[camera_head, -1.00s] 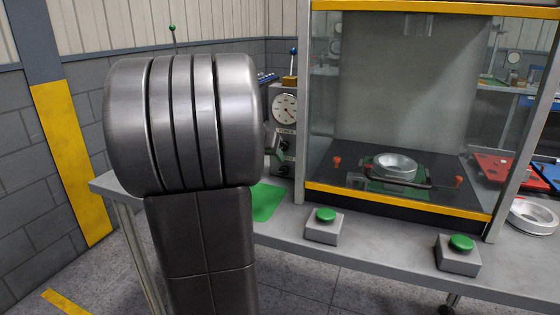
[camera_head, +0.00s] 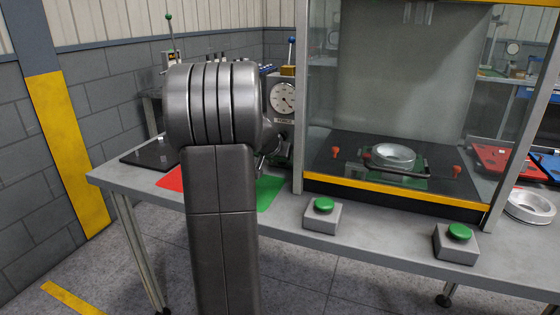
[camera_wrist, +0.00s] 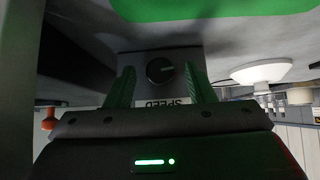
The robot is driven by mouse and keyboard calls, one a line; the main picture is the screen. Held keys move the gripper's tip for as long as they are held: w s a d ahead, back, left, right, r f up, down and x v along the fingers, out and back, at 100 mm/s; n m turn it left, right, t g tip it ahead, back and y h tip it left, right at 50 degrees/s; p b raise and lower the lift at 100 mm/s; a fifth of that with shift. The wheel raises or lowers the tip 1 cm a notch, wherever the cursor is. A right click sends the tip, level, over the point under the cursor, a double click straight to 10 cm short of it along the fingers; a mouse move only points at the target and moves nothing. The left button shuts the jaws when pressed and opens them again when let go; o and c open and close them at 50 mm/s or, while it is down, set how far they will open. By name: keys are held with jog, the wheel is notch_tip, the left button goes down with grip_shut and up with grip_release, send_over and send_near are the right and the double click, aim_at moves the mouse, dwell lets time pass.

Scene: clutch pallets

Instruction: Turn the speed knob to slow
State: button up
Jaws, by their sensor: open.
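The speed knob (camera_wrist: 160,70) is a round black dial with a pale pointer mark aimed to the right in the wrist view. It sits on a grey panel, and its SPEED label (camera_wrist: 168,103) appears upside down. My gripper (camera_wrist: 159,66) is open, with one green finger on each side of the knob in the picture. Neither finger visibly touches it, and I cannot tell how far the tips are from the panel. In the head view my arm hides most of the gripper, and I cannot make out the speed knob there.
A dial gauge (camera_head: 283,98) stands beside the glazed press enclosure (camera_head: 300,120). Two green push buttons (camera_head: 324,204) (camera_head: 460,231) sit on boxes at the bench front. A green mat (camera_head: 268,192), a red mat (camera_head: 171,180) and a black plate (camera_head: 150,153) lie on the left.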

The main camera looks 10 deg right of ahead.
jog(key=shift+w+d+f, duration=0.1)
jog(key=shift+w+f, duration=0.05)
jog(key=c, duration=0.9)
jog(key=shift+c, duration=0.2)
jog(key=shift+f+b, duration=0.15)
jog(key=shift+b, duration=0.4)
jog(key=b, duration=0.1)
jog(key=n+h+b, duration=0.1)
jog(key=shift+w+a+f+g+h+b, duration=0.1)
jog(key=shift+a+f+g+h+b, duration=0.05)
jog(key=shift+a+g+h+b, duration=0.2)
jog(key=shift+w+n+g+h+b, duration=0.15)
jog(key=shift+n+g+h+b, duration=0.9)
jog(key=shift+h+b, duration=0.7)
